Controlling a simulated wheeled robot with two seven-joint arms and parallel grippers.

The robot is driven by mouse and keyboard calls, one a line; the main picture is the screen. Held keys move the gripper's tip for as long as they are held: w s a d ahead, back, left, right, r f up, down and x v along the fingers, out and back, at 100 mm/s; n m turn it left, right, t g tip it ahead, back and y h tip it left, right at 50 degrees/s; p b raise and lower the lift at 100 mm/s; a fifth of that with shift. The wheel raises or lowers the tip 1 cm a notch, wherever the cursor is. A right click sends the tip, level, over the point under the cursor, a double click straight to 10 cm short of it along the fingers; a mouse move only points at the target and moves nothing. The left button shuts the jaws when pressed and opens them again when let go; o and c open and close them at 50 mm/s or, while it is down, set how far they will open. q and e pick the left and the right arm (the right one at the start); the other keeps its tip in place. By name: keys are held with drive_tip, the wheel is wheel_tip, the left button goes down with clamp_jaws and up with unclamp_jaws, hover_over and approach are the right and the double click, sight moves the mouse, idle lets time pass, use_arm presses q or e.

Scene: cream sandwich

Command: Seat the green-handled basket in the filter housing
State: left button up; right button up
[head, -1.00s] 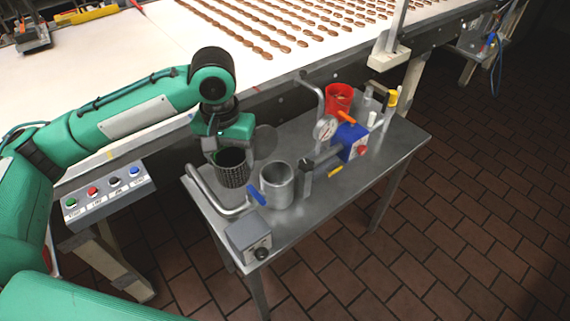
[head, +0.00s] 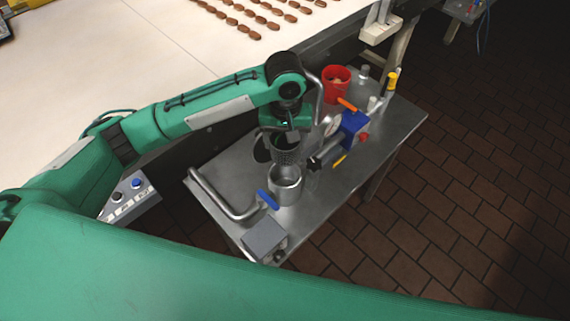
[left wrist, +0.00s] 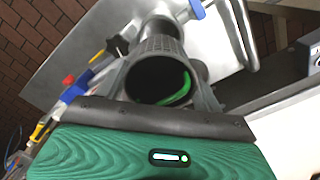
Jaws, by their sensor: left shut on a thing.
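My left gripper (head: 287,129) is shut on the dark mesh basket (head: 285,153) and holds it upright by its top. The filter housing (head: 286,190) is an open grey metal cylinder on the steel cart. The basket hangs just behind and above the housing in the head view, and its lower end overlaps the housing's rim there; I cannot tell whether they touch. In the left wrist view the basket (left wrist: 158,47) sits between the fingers, with its green handle (left wrist: 178,92) showing inside its mouth. My right gripper is out of view.
A bent pipe (head: 222,203) with a blue-handled valve (head: 267,199) stands left of the housing. A grey box (head: 264,236) is in front. A blue block (head: 354,124) and red bucket (head: 336,82) stand right and behind. The cart's right front (head: 345,185) is clear.

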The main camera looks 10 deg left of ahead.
sight(285, 157)
use_arm(q)
wheel_tip(285, 157, down, 7)
drive_tip(key=shift+a+r+p, duration=0.1)
drive_tip(key=shift+p, duration=0.45)
wheel_tip(285, 157, down, 5)
drive_tip(key=shift+r+p, duration=0.1)
drive_tip(key=shift+p, duration=0.4)
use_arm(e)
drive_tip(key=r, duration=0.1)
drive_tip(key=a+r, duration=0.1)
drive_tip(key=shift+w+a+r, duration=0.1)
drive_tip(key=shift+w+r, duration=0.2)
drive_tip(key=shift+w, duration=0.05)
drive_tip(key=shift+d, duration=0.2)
use_arm(q)
drive_tip(key=shift+f, duration=0.2)
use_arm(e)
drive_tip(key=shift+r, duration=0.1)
use_arm(q)
drive_tip(key=shift+f, duration=0.35)
drive_tip(key=o, duration=0.8)
drive_tip(key=shift+s+f, duration=0.1)
drive_tip(key=shift+s, duration=0.05)
drive_tip(key=shift+c, duration=0.2)
drive_tip(key=shift+f, duration=0.1)
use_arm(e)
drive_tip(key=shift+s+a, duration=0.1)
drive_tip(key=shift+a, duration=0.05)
